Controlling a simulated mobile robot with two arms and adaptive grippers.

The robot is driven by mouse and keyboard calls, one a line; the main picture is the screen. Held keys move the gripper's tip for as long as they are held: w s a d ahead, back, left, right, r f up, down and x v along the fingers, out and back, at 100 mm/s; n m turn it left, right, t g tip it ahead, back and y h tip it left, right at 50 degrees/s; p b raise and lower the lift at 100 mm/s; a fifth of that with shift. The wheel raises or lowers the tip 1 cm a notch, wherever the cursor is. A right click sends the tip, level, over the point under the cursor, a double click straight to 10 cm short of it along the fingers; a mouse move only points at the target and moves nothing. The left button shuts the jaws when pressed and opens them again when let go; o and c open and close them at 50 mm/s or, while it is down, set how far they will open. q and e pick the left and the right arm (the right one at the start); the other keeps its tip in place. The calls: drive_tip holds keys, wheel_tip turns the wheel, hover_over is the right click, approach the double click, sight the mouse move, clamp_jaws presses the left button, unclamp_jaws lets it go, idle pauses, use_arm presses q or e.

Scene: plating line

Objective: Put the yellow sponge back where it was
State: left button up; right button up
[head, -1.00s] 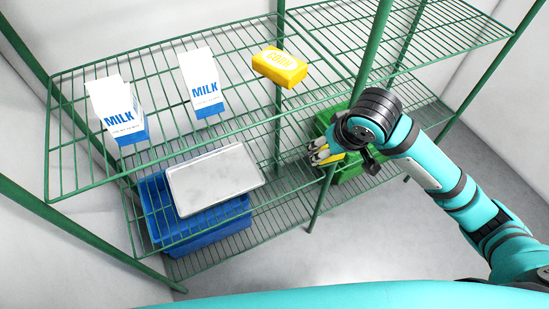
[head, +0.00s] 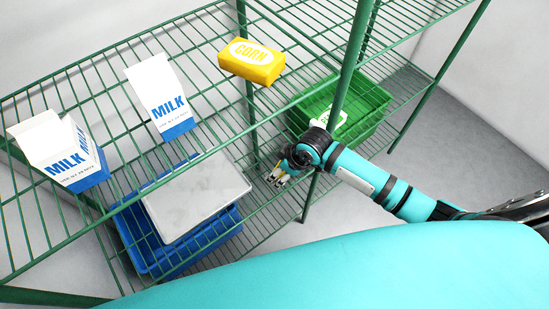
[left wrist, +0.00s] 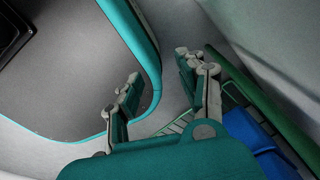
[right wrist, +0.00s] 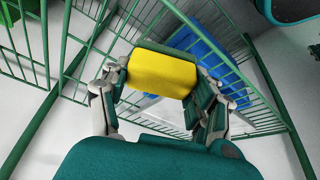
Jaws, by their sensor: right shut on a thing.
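The yellow sponge (right wrist: 162,75) is held between the fingers of my right gripper (right wrist: 158,88), as the right wrist view shows. In the head view my right gripper (head: 276,177) is at the lower shelf (head: 262,203), between the blue bin and the green bin. Only a sliver of yellow shows there; the hand hides the rest of the sponge. My left gripper (left wrist: 158,88) is empty with its fingers apart in the left wrist view. It is not visible in the head view.
Two milk cartons (head: 160,98) and a yellow corn pack (head: 252,62) are on the upper wire shelf. Below, a grey-white slab (head: 197,198) lies over the blue bin (head: 133,232). The green bin (head: 372,127) holds a white-labelled item. A green post (head: 350,70) stands beside my right arm.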

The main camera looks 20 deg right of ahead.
drive_tip(key=w, duration=0.5)
drive_tip(key=shift+d+f, duration=0.1)
drive_tip(key=shift+f, duration=0.15)
drive_tip(key=shift+w, duration=0.2)
drive_tip(key=f, duration=0.2)
drive_tip(key=shift+w+f, duration=0.4)
drive_tip(key=shift+f, duration=0.3)
use_arm(q)
drive_tip(key=shift+w+d, duration=0.2)
drive_tip(key=shift+w, duration=0.55)
use_arm(e)
drive_tip(key=shift+f, duration=0.1)
use_arm(q)
drive_tip(key=shift+s+f, duration=0.1)
use_arm(e)
drive_tip(key=shift+f, duration=0.1)
drive_tip(key=o, duration=1.2)
